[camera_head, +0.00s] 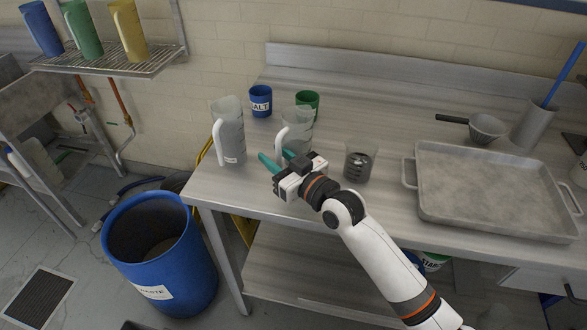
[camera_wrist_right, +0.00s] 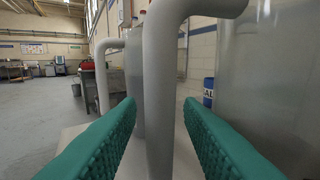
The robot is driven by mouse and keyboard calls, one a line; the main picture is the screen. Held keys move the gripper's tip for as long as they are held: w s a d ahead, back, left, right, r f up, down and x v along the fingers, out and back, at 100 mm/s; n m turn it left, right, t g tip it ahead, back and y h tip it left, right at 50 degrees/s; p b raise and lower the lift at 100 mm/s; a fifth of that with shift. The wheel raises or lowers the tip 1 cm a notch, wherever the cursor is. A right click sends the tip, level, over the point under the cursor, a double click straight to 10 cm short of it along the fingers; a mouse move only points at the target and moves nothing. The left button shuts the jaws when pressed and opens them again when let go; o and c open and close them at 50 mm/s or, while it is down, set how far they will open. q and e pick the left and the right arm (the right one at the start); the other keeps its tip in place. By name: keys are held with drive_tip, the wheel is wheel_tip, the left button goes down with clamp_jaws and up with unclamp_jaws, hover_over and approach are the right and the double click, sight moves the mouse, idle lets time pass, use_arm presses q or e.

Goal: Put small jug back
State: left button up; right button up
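The smaller clear grey jug (camera_head: 301,130) stands upright on the steel table, its pale handle facing left. A taller jug (camera_head: 230,135) of the same kind stands to its left. My right gripper (camera_head: 277,160) is at the smaller jug's handle side, with its teal fingers apart. In the right wrist view, the near handle (camera_wrist_right: 161,90) runs upright between the two open fingers, with no clear grip on it. The taller jug's handle (camera_wrist_right: 101,75) shows farther back at the left. My left gripper is not in view.
A small beaker with dark contents (camera_head: 359,163) stands right of the gripper. A blue salt cup (camera_head: 260,101) and green cup (camera_head: 308,101) are behind. A metal tray (camera_head: 490,232) fills the right. A wall shelf (camera_head: 110,62) holds coloured jugs above a blue waste bin (camera_head: 165,270).

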drive_tip(key=b+v, duration=0.1)
drive_tip(key=v, duration=1)
drive_tip(key=shift+d, duration=0.1)
